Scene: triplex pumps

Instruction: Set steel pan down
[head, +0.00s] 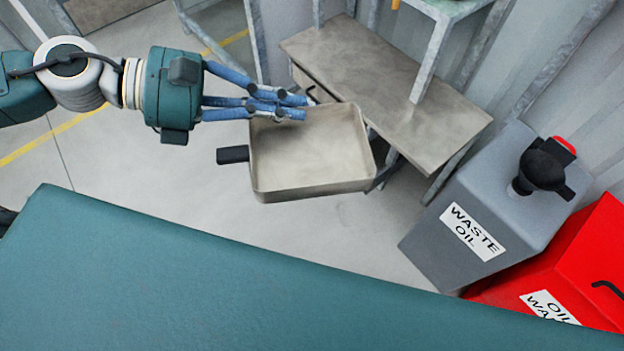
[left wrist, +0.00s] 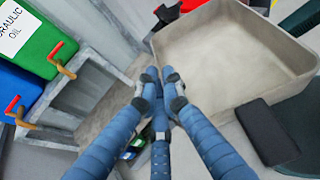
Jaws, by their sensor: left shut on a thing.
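The steel pan (head: 312,150) is a shallow, empty, rectangular tray with a dark handle at its left side and another partly showing at its right. My left gripper (head: 292,106) reaches in from the left, its blue fingers shut on the pan's back left rim. The pan appears held in the air, in front of the low bench's left part in the head view. In the left wrist view, the pan (left wrist: 235,50) lies right of the gripper's closed fingertips (left wrist: 160,92), with a black handle near its lower right. My right gripper is not in view.
A low metal-topped bench (head: 400,95) stands behind the pan, its visible top mostly bare. A grey waste oil container (head: 480,205) and a red one (head: 565,270) stand to the right. Green (left wrist: 38,35) and blue (left wrist: 15,88) containers show in the left wrist view.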

